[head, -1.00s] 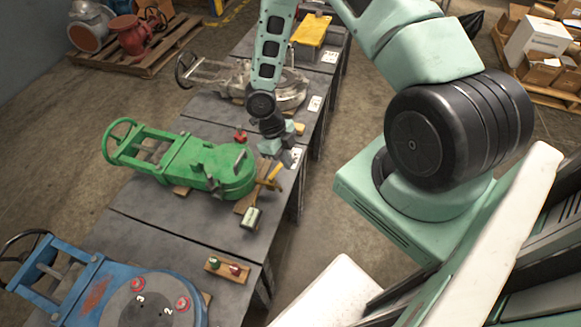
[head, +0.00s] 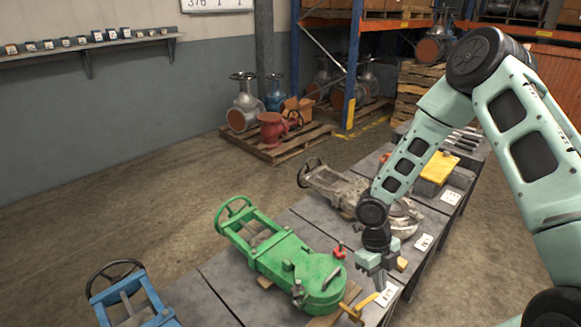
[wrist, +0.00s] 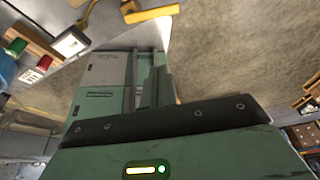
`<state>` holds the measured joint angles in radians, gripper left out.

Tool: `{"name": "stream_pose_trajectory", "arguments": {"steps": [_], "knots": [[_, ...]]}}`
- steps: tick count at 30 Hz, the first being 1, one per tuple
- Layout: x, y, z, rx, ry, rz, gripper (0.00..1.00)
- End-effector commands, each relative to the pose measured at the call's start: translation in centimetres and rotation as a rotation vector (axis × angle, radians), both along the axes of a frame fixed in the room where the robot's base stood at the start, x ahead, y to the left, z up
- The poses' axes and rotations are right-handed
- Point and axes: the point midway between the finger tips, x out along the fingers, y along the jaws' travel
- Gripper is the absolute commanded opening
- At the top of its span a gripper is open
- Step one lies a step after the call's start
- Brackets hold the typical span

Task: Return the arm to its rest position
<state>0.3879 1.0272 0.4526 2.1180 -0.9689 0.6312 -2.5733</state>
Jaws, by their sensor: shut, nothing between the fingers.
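My gripper (head: 377,280) is shut and empty. It points down at the right edge of the table row, just right of the green valve (head: 290,262). My arm bends down to it from the upper right. The lever also shows at the top of the wrist view (wrist: 88,15).
A grey valve (head: 335,185) lies beyond my gripper, and a blue valve (head: 135,300) lies at the lower left. A small red part (head: 339,250) stands beside my gripper. Farther back is a yellow lid (head: 438,167). Open floor lies left of the tables (head: 225,300).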

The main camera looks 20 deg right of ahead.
Motion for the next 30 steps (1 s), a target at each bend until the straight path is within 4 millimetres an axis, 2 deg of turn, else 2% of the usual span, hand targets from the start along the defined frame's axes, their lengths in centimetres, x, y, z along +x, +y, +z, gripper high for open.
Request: {"name": "stream_pose_trajectory", "arguments": {"steps": [2, 5, 8, 14, 21, 30], "knots": [[0.1, 0.1, 0.2, -0.005, -0.003, -0.01, 0.0], [0.2, 0.9, 1.8, -0.047, -0.025, -0.096, 0.0], [0.3, 2.5, 4.6, -0.124, -0.07, -0.28, 0.0], [-0.9, 7.2, 11.5, -0.283, -0.198, -0.795, 0.0], [-4.7, 12.7, 18.7, -0.378, -0.326, -1.456, 0.0], [-11.8, 18.1, 25.3, -0.385, -0.303, -2.285, 0.0]]}}
